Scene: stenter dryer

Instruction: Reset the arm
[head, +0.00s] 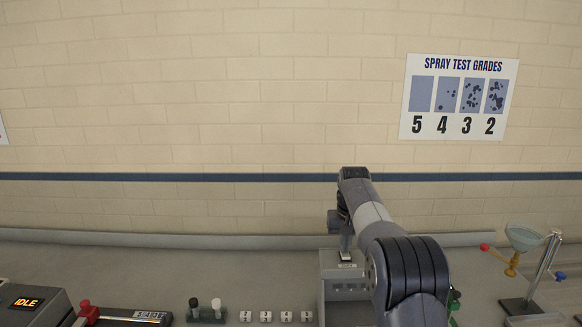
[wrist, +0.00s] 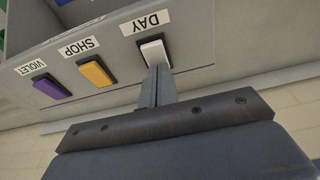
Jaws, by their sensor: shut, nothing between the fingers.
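My gripper (wrist: 158,82) is shut and empty. In the wrist view its fingertips are at the white button (wrist: 154,54) labelled DAY, on the grey box (wrist: 210,40). I cannot tell whether they touch it. An orange button (wrist: 96,73) labelled SHOP and a purple button (wrist: 51,87) labelled VIOLET are on the same panel. In the head view my arm reaches forward over the bench, with the gripper (head: 346,246) pointing down at the top of the grey box (head: 345,289). My arm hides part of the box's right side.
The bench (head: 150,262) runs along a block wall. A unit with an IDLE display (head: 26,302) stands at left. A rack with two small bottles (head: 206,312) and several small white blocks (head: 266,316) lie left of the box. A funnel stand (head: 530,275) is at right.

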